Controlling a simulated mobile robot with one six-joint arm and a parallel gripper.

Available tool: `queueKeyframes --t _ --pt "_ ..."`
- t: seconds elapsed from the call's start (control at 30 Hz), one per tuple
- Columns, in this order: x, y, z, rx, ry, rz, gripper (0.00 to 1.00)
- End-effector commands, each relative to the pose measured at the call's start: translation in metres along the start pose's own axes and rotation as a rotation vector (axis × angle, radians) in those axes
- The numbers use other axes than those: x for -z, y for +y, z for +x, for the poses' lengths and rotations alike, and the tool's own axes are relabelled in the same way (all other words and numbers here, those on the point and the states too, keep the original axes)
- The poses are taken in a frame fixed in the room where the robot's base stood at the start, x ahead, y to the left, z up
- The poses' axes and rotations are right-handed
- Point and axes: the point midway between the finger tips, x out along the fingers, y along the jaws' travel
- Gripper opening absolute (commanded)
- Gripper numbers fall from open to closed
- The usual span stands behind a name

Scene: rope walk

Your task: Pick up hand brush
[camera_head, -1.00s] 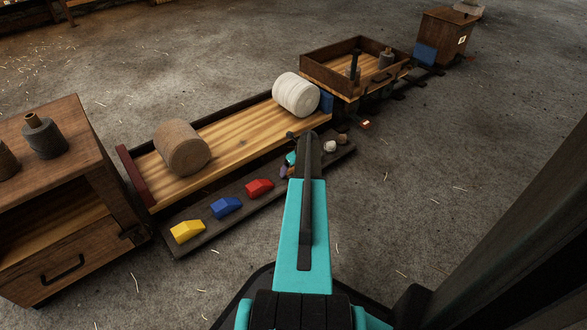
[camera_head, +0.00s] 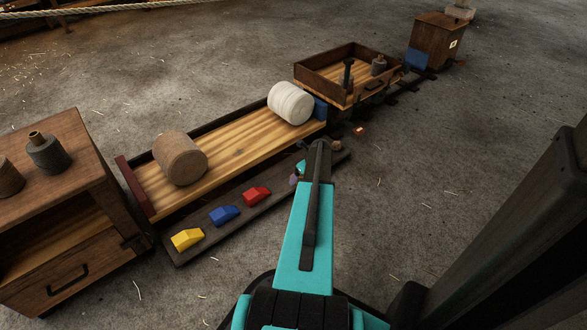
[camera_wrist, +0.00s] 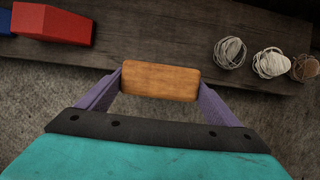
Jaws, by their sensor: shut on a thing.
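My gripper (camera_wrist: 160,84) has its purple fingers shut on the two ends of an orange-brown wooden block, taken as the hand brush (camera_wrist: 160,81). Its smooth wooden top faces the wrist camera; no bristles show. In the wrist view it overlaps the front edge of the dark plank (camera_wrist: 130,45); whether it touches the plank or hangs above it I cannot tell. In the head view my gripper (camera_head: 295,179) is mostly hidden behind my teal and black arm, near the plank's far right part, and the brush is hidden there.
Yellow (camera_head: 187,239), blue (camera_head: 224,215) and red (camera_head: 257,195) blocks sit on the plank. Balls of twine (camera_wrist: 229,53) lie at its right end. Behind is a wooden cart with a brown roll (camera_head: 180,158) and a white roll (camera_head: 290,103). A cabinet (camera_head: 60,230) stands left.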

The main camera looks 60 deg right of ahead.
Motion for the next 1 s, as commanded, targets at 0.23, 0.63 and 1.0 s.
queueKeyframes --t 0.23,0.63,1.0 --pt "0.044 -0.014 -0.027 0.001 0.001 0.004 0.57" --pt "0.072 -0.023 -0.039 0.0 -0.001 0.001 0.57" --pt "0.073 -0.024 -0.039 0.0 -0.001 0.001 0.57"
